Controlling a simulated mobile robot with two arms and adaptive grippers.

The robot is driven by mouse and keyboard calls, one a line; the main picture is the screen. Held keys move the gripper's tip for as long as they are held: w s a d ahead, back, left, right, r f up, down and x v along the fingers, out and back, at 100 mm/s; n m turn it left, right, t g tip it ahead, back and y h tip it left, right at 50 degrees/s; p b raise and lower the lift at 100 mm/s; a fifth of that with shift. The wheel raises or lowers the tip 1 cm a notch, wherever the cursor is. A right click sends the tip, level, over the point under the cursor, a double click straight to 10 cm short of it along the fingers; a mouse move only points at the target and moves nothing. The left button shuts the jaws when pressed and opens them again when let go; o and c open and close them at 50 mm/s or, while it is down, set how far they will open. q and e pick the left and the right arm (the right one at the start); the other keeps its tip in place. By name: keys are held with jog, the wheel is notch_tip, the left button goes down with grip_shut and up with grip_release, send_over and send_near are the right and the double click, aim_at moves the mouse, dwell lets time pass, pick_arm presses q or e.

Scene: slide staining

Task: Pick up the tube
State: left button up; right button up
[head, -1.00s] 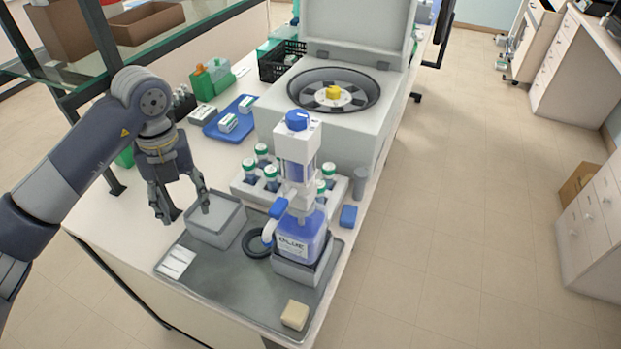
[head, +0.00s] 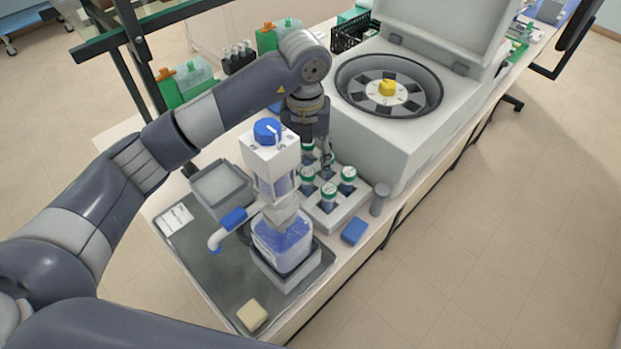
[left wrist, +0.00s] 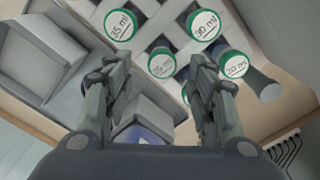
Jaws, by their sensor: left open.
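Several green-capped tubes stand upright in a white rack (head: 345,212); the task does not say which one. Two tubes show clearly at the rack's right, one tube (head: 348,175) behind another (head: 328,191). My left gripper (head: 318,158) is above the back part of the rack, partly hiding tubes there. In the left wrist view, my left gripper (left wrist: 160,68) is open and empty, with a green-rimmed cap (left wrist: 162,63) showing between its fingers. Other caps read 35 ml (left wrist: 120,24), 90 ml (left wrist: 204,25) and 20 ml (left wrist: 234,65). My right gripper is not in view.
A dispenser bottle with blue liquid (head: 282,240) stands in front of the rack. A grey basin (head: 222,187) is to its left. The open centrifuge (head: 380,135) is behind the rack. A grey cup (head: 379,199) and blue block (head: 354,231) lie close on the right.

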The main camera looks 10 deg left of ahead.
aim_at(307, 172)
pick_arm(q)
jog(key=shift+f, duration=0.5)
jog(key=shift+w+d+f, duration=0.1)
jog(key=shift+d+f, duration=0.05)
jog(key=shift+f, duration=0.1)
notch_tip(307, 172, down, 4)
jog(key=p, duration=0.2)
jog(key=shift+p, duration=0.3)
jog(key=shift+f, duration=0.55)
jog(key=c, duration=1.1)
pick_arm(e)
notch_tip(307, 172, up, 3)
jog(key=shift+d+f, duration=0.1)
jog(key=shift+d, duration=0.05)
